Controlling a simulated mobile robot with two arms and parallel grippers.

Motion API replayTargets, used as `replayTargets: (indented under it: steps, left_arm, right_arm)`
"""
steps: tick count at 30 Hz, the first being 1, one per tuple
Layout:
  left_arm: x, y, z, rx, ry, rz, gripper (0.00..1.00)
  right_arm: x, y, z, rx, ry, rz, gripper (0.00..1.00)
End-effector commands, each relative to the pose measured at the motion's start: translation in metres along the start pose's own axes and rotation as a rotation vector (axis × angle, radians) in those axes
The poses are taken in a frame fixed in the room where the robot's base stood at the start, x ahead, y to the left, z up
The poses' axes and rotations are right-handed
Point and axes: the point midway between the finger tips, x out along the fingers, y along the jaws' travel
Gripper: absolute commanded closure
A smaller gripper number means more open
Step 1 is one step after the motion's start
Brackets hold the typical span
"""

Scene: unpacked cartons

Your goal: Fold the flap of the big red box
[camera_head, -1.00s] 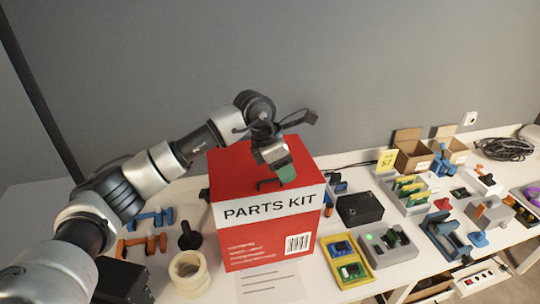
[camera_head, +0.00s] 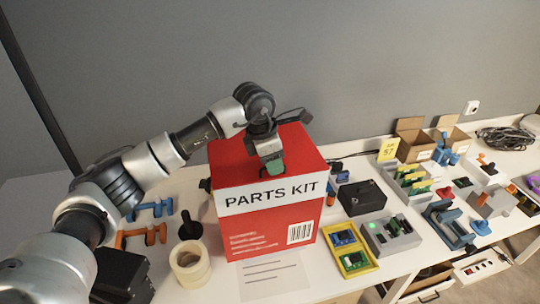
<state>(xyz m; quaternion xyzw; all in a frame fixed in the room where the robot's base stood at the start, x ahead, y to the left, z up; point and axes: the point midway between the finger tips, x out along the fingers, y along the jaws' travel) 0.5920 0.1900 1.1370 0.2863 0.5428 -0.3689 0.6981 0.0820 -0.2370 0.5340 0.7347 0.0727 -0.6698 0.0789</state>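The big red box (camera_head: 270,222), labelled PARTS KIT, stands upright on the white table in the middle of the view. Its red top (camera_head: 236,160) looks flat and closed over, and no raised flap shows. My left gripper (camera_head: 273,168) points down onto the top near its front edge, at or just above the surface. A green part shows at its tip. The finger gap is too small and hidden to judge. The arm and gripper cover part of the top. My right gripper is out of view.
A tape roll (camera_head: 190,262) and a black knob-topped object (camera_head: 190,226) stand left of the box. A paper sheet (camera_head: 270,276) lies in front. A yellow tray (camera_head: 349,250), a black case (camera_head: 362,198) and a grey unit (camera_head: 391,237) crowd the right side.

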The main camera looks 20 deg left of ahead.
Motion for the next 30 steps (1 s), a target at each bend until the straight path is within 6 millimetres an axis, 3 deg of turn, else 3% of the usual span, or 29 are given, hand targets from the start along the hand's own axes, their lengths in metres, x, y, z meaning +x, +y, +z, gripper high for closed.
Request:
replayTargets:
  steps: [25,30]
  left_arm:
    - [0.015,0.0,-0.004,-0.001,-0.001,0.001,0.64]
    - [0.015,0.0,-0.004,0.0,-0.001,0.001,0.9]
  right_arm:
    - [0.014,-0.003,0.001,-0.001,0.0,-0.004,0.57]
    - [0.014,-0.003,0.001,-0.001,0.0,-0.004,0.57]
